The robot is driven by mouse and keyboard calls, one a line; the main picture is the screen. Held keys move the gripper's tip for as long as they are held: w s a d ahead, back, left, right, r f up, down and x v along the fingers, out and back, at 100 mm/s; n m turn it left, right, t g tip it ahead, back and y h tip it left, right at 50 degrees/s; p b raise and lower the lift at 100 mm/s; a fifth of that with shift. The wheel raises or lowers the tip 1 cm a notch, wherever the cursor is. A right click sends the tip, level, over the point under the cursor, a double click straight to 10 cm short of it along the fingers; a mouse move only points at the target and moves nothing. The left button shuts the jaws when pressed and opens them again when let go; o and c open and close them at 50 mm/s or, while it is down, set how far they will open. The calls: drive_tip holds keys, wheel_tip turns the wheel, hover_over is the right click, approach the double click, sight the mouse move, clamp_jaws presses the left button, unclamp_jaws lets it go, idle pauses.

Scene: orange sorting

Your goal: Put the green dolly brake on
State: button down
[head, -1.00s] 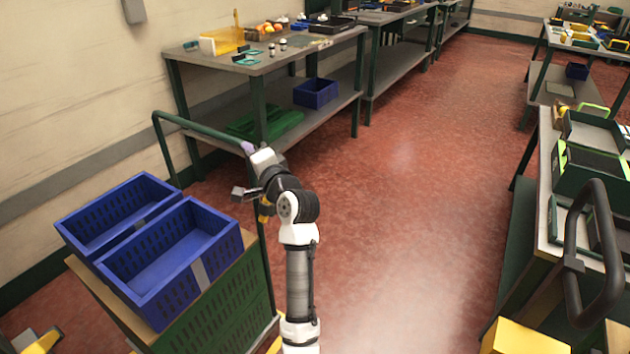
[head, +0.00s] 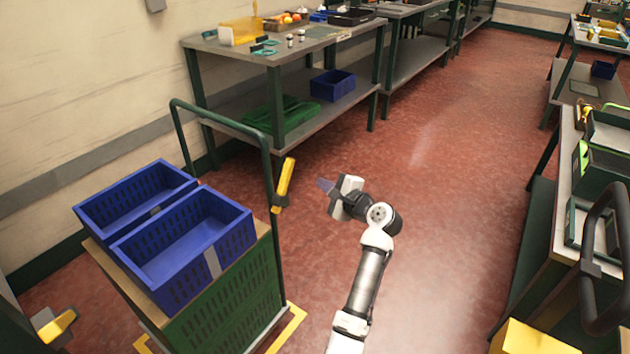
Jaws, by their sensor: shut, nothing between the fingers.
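The green dolly (head: 237,295) stands at the lower left with a tall dark green push handle (head: 225,112). A yellow brake lever (head: 284,180) sits on the handle's right post, its long end pointing up and leaning slightly right. My gripper (head: 324,186) is to the right of the lever, apart from it, over the open floor. It points left toward the post and is shut and empty. Two blue crates (head: 130,200) (head: 190,238), both empty, stand side by side on the dolly's wooden top.
A workbench (head: 260,58) with a lower shelf stands behind the dolly. Another yellow lever (head: 57,326) shows at the lower left edge. A green bench (head: 560,200) with trays and a dark handle (head: 610,250) is at the right. The red floor between is clear.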

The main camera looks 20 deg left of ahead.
sight(286, 180)
drive_tip(key=w+a+p, duration=0.1)
drive_tip(key=a+p, duration=0.1)
drive_tip(key=a, duration=0.6)
drive_tip(key=shift+w+r+p, duration=0.3)
drive_tip(key=shift+w, duration=0.1)
